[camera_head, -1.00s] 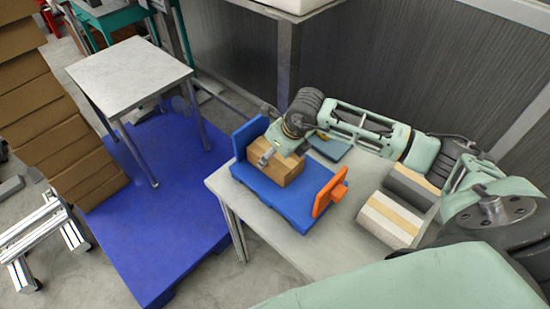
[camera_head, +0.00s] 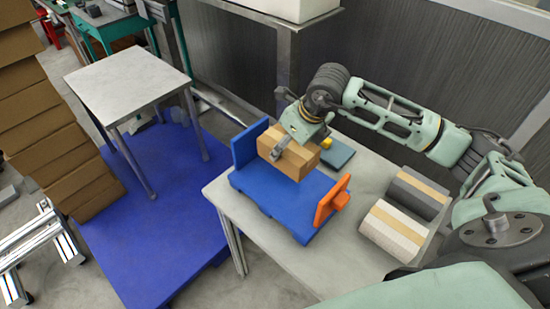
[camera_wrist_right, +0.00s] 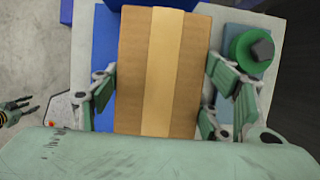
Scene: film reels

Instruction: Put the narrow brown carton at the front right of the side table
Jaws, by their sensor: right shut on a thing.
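The narrow brown carton (camera_head: 293,158), with a lighter tape band, is in my right gripper (camera_head: 292,142). In the right wrist view the carton (camera_wrist_right: 130,75) lies between the two green fingers (camera_wrist_right: 158,100), which are shut on its sides. The carton appears raised a little over the blue tray (camera_head: 290,210), near its blue end panel. A small table with a pale top (camera_head: 128,82) stands at the left on blue flooring; its top is bare. I take it as the side table. My left gripper does not show in the head view.
The tray has an orange end piece (camera_head: 332,200). A blue-grey flat item (camera_head: 338,153) lies behind the carton. Stacked brown boxes (camera_head: 45,130) stand left of the small table.

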